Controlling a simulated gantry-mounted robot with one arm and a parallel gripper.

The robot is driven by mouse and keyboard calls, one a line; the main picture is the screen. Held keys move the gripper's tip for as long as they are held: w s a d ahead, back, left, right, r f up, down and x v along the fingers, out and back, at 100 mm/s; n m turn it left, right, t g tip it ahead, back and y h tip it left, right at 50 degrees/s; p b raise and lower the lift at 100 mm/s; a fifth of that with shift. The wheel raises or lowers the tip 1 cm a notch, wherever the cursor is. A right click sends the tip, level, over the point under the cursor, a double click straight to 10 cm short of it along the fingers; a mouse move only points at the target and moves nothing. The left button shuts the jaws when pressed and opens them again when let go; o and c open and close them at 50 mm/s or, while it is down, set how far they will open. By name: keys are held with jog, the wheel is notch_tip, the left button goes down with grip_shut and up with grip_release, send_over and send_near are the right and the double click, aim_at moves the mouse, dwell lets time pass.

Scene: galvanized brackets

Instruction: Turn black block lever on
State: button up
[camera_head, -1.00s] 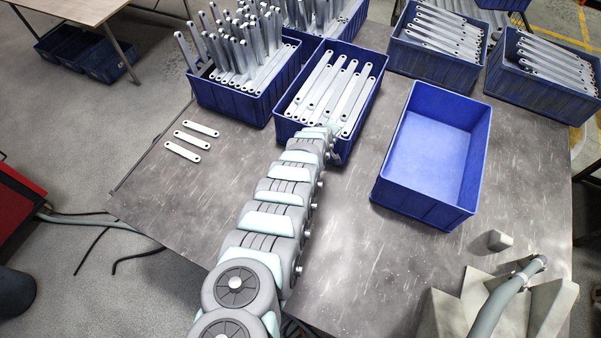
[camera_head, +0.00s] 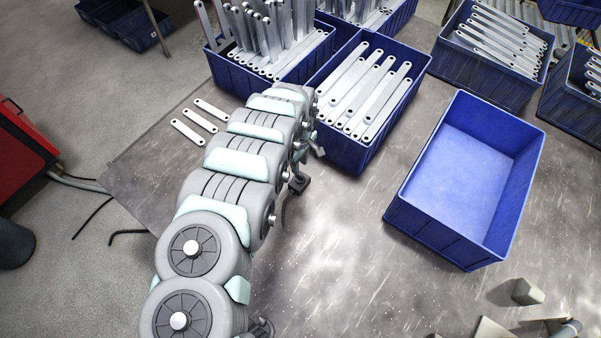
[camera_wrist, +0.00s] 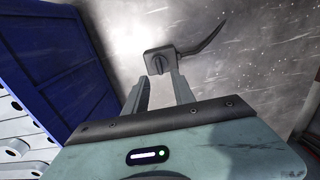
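The block (camera_wrist: 158,64) shows in the wrist view as a small dark grey block on the table, with a round slotted pivot on its face. A thin black curved lever (camera_wrist: 207,40) extends from it to the upper right. My gripper (camera_wrist: 160,80) is open and empty, its two fingers apart and pointing at the block. The right fingertip overlaps the block's lower edge in the picture; I cannot tell whether they touch. In the head view a small dark block (camera_head: 300,184) shows beside my arm, which hides most of my gripper there.
A blue bin of flat brackets (camera_head: 365,145) stands close by; its wall (camera_wrist: 62,70) fills the left of the wrist view. An empty blue bin (camera_head: 440,235) stands to the right. Loose brackets (camera_head: 187,132) lie at left. The table between the bins is clear.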

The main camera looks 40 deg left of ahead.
aim_at(300, 175)
jog(key=shift+w+f+b, duration=0.1)
jog(key=shift+f+b, duration=0.65)
jog(key=shift+f, duration=2.65)
grip_shut()
